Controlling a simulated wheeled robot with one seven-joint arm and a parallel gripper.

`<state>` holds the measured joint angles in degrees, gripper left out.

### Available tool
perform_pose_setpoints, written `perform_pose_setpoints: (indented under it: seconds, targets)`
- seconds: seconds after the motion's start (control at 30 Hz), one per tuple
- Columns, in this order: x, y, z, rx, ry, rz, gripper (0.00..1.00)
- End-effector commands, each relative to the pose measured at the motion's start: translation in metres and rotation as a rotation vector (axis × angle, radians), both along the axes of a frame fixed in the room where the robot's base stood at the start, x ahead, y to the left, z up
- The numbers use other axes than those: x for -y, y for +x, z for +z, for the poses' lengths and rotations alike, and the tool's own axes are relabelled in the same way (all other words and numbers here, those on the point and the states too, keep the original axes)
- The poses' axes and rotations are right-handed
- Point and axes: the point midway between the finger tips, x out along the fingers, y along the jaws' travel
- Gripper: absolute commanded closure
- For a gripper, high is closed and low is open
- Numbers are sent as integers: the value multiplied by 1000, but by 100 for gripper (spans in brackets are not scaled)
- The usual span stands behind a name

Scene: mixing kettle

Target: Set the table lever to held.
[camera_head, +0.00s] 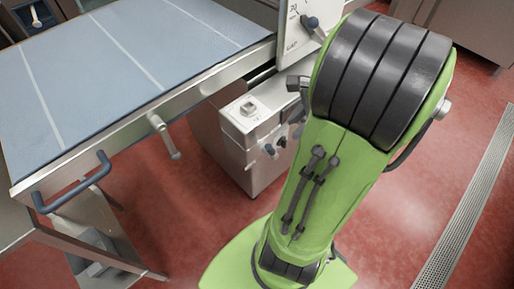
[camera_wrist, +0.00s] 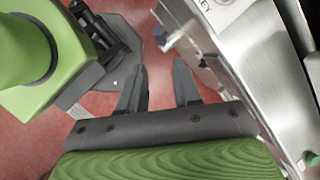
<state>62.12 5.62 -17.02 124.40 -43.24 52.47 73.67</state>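A blue-topped table (camera_head: 120,60) with white lines fills the upper left of the head view. A metal lever (camera_head: 163,135) with a pale grip hangs from its front edge, tilted down to the right. I see no marking that tells its setting. A blue bar handle (camera_head: 80,188) sits at the table's front left corner. My gripper (camera_wrist: 158,92) is open and empty in the wrist view, its two dark fingers apart over red floor. In the head view my green arm hides it. I cannot clearly make out the lever in the wrist view.
A metal panel (camera_wrist: 235,50) runs close along the right of the wrist view, with a green button (camera_wrist: 312,160). A dial plate with a dark-knobbed pointer (camera_head: 310,22) stands at the table's right end. A steel cabinet (camera_head: 245,125) stands below it. Red floor lies right.

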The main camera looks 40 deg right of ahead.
Motion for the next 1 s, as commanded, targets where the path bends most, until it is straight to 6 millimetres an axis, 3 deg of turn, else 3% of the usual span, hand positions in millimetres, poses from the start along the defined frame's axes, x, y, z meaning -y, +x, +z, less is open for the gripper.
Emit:
perform_pose_setpoints:
  seconds: [0.03,0.2,0.5,0.67,0.9,1.0]
  targets:
    - [-4,4,-16,-1,1,5,67]
    - [-15,20,-56,-1,1,7,67]
    - [-31,44,-117,-2,-1,8,67]
    - [-35,50,-129,-1,-2,8,67]
    - [-35,51,-129,-1,-3,7,67]
    - [-35,51,-129,-1,-3,7,80]
